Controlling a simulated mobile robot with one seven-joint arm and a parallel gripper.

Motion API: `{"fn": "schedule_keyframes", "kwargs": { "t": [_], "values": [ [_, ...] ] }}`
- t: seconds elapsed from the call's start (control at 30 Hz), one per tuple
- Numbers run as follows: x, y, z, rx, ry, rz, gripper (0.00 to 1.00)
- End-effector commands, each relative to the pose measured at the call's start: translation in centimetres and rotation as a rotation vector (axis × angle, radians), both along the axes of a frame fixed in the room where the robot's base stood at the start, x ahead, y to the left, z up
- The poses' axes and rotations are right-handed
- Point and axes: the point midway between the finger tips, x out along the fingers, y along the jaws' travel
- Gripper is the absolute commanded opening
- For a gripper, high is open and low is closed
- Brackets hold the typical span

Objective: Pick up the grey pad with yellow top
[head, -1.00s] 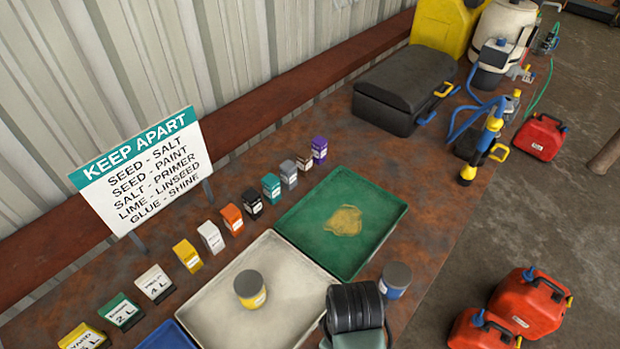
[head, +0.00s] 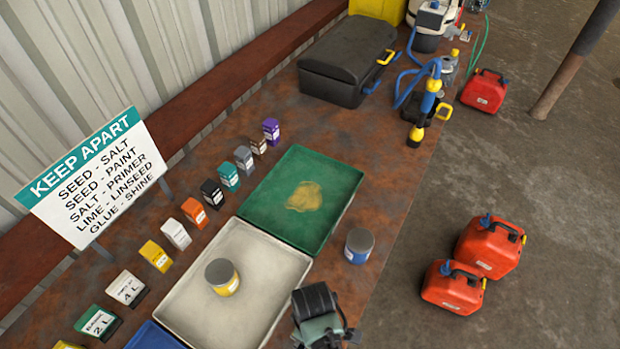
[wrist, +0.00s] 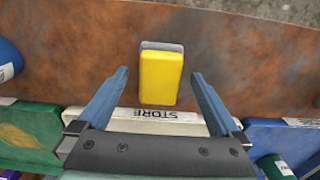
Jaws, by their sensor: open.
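The grey pad with yellow top (wrist: 161,77) lies on the rusty brown bench top in the wrist view, its yellow face toward the camera and a grey edge showing at its far end. My gripper (wrist: 160,76) is open, its two blue fingers pointing toward the pad, one on each side in the picture. Nothing is between the fingers that I can see gripped, and the height gap to the pad is hard to judge. In the head view the pad is not visible; my dark wrist (head: 318,310) is over the bench's front edge there.
A cream tray (head: 262,322) holding a yellow-banded tin (head: 222,278) and a green tray (head: 322,165) lie beside my wrist. A blue-banded tin (head: 359,246) stands near the bench edge. Small boxes line the back by a sign (head: 95,178). Red fuel cans (head: 490,247) are on the floor.

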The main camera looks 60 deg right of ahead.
Motion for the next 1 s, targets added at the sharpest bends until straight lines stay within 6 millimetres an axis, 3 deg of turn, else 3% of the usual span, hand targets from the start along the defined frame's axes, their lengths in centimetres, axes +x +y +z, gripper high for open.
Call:
{"fn": "schedule_keyframes", "kwargs": {
  "t": [0.13, 0.4, 0.87, 0.9, 1.0],
  "values": [
    [-0.09, -0.02, -1.24, 0.000, 0.001, -0.002, 1.00],
    [-0.06, -0.01, -1.45, 0.000, 0.000, -0.001, 1.00],
    [-0.06, 0.00, -1.43, 0.000, 0.000, -0.001, 0.19],
    [-0.06, -0.01, -1.42, 0.000, 0.000, -0.001, 0.15],
    [-0.05, -0.01, -1.42, 0.000, 0.000, -0.001, 0.14]
  ]
}}
